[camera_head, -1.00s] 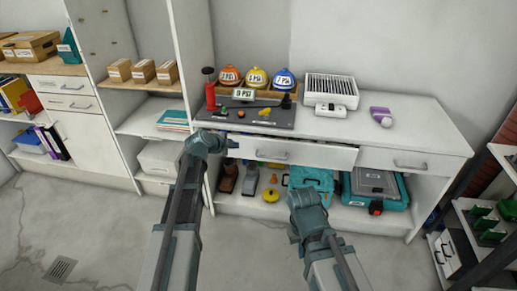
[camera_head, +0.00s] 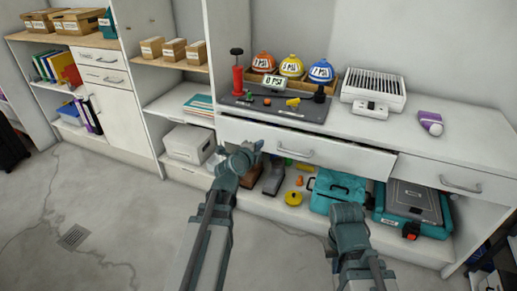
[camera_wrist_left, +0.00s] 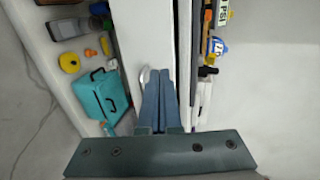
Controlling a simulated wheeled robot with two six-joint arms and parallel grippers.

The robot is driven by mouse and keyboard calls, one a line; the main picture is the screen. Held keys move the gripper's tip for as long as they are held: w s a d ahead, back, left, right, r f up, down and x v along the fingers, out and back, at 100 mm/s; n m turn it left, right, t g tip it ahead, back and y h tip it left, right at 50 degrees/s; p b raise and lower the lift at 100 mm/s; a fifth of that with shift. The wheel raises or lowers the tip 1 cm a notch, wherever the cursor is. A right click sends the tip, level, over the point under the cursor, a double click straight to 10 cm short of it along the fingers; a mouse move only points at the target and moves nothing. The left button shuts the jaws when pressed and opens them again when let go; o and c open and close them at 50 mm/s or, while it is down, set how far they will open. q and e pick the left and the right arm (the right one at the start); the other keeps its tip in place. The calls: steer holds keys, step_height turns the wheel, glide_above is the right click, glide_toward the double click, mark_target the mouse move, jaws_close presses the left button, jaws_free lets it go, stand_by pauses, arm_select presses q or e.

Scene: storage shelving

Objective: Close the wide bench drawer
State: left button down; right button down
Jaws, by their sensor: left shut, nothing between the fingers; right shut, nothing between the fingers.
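The wide bench drawer (camera_head: 345,160) has a long white front and a silver handle (camera_head: 295,153). It stands slightly out from under the bench top, with a dark gap at its right end. My left gripper (camera_head: 250,152) is in front of the drawer's left part, left of the handle in the head view. In the left wrist view, its shut, empty fingers (camera_wrist_left: 161,92) lie over the white drawer front (camera_wrist_left: 145,35), close beside the handle (camera_wrist_left: 144,76); contact cannot be told. My right gripper (camera_head: 347,212) is shut, lower and in front of the open shelf, its fingertips hardly visible.
Teal cases (camera_head: 335,190) and small items stand on the lower shelf. A narrower drawer (camera_head: 455,178) is at the right. Floor at left is clear.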

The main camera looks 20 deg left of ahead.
arm_select(q)
steer(key=b, duration=0.1)
glide_toward(272, 128)
steer(key=w+f, duration=0.1)
steer(key=w, duration=0.1)
steer(key=w+f, duration=0.2)
steer(key=shift+w+d+f, duration=0.1)
steer(key=shift+w+f, duration=0.05)
steer(key=shift+f, duration=0.05)
steer(key=shift+w, duration=0.75)
steer(key=shift+w, duration=0.1)
steer(key=w, duration=0.4)
steer(key=shift+w+d+r, duration=0.1)
steer(key=shift+w, duration=0.15)
steer(key=shift+s, duration=0.1)
